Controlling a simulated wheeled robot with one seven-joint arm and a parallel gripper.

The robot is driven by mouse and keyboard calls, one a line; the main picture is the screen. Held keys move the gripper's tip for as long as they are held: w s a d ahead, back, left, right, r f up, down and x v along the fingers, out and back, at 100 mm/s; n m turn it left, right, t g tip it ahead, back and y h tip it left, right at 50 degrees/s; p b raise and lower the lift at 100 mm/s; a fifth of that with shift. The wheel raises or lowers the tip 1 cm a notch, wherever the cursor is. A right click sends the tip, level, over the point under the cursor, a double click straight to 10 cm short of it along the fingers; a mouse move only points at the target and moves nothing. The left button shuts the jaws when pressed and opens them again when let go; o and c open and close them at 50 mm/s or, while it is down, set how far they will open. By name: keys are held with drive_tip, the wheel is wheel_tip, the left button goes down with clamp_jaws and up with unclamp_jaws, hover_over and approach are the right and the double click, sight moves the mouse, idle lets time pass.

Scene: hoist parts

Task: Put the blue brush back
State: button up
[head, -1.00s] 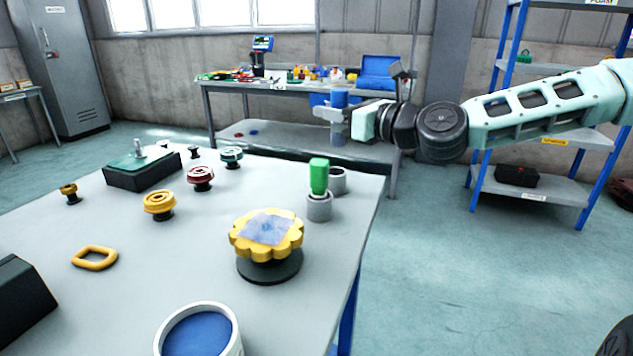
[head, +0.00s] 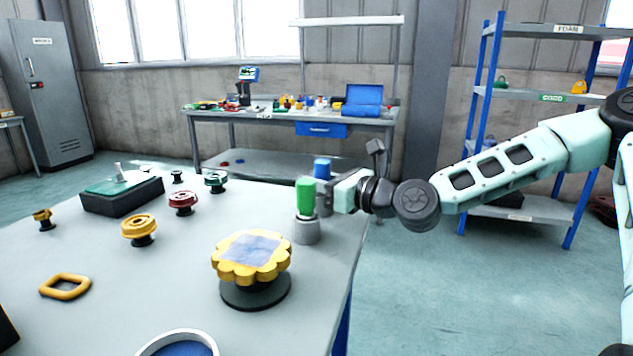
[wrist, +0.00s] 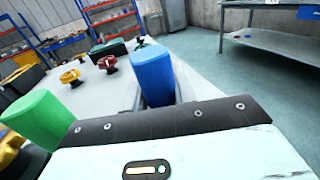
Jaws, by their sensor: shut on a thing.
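The blue brush (head: 322,168) is upright in my gripper (head: 328,190), behind and slightly right of the green brush (head: 305,193). In the wrist view the blue brush (wrist: 152,75) stands between the fingers, which are shut on it. The green brush stands upright in a grey cup (head: 306,231) near the table's right edge, and also shows at the left of the wrist view (wrist: 42,120). A second grey cup (head: 325,207) is mostly hidden behind it. I cannot tell whether the blue brush's lower end is inside that second cup.
On the grey table (head: 180,270) stand a yellow scalloped knob with a cloth on top (head: 250,256), yellow (head: 139,227), red (head: 182,201) and green (head: 215,180) wheels, a yellow ring (head: 65,287) and a blue-bottomed dish (head: 180,347). Open floor lies right of the table.

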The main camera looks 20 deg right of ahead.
drive_tip(key=shift+f, duration=0.15)
drive_tip(key=o, duration=1)
